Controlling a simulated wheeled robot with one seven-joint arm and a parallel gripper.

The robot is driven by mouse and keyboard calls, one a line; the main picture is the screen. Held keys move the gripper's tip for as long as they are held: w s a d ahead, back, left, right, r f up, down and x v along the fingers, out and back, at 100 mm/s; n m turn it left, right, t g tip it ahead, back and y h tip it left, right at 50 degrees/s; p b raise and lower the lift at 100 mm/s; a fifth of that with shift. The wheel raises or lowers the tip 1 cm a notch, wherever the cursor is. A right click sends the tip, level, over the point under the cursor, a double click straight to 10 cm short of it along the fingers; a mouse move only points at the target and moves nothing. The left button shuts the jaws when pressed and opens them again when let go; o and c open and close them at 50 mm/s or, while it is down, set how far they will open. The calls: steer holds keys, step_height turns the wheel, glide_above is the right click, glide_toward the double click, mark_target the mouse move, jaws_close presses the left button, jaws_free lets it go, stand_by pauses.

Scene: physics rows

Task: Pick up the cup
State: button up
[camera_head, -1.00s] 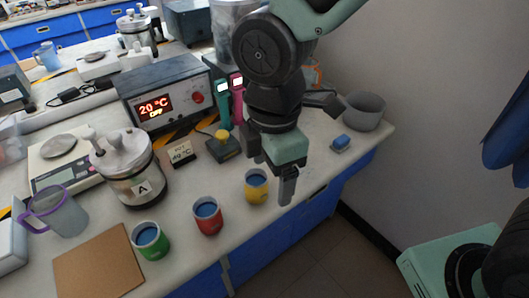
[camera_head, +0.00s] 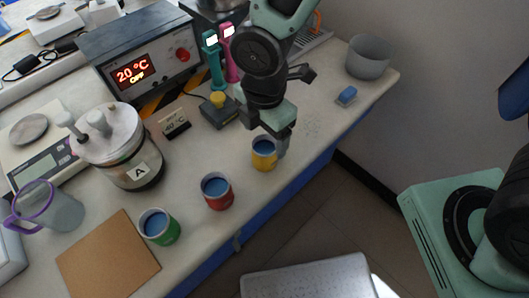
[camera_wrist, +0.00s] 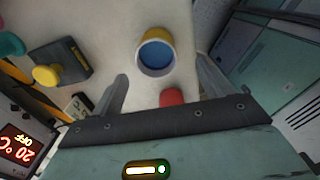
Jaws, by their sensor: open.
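Three cups with blue insides stand in a row near the front edge of the bench: a green cup (camera_head: 158,227), a red cup (camera_head: 218,191) and a yellow cup (camera_head: 264,155). My gripper (camera_head: 272,134) is open just above and beside the yellow cup, partly in front of it. In the wrist view, the yellow cup (camera_wrist: 155,54) appears upright between and beyond the spread fingers of my gripper (camera_wrist: 161,72). Nothing is held. A bit of the red cup (camera_wrist: 172,97) shows above the gripper's palm edge.
A glass vessel marked A (camera_head: 127,150), a purple-handled jug (camera_head: 50,208) and a brown board (camera_head: 107,259) lie to the left.

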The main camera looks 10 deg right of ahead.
mark_target(264, 150)
steer(key=shift+w+d+f, duration=0.1)
steer(key=shift+w+f, duration=0.1)
steer(key=shift+f, duration=1.65)
steer(key=shift+w+f, duration=0.15)
steer(key=shift+f, duration=1.65)
steer(key=c, duration=1.2)
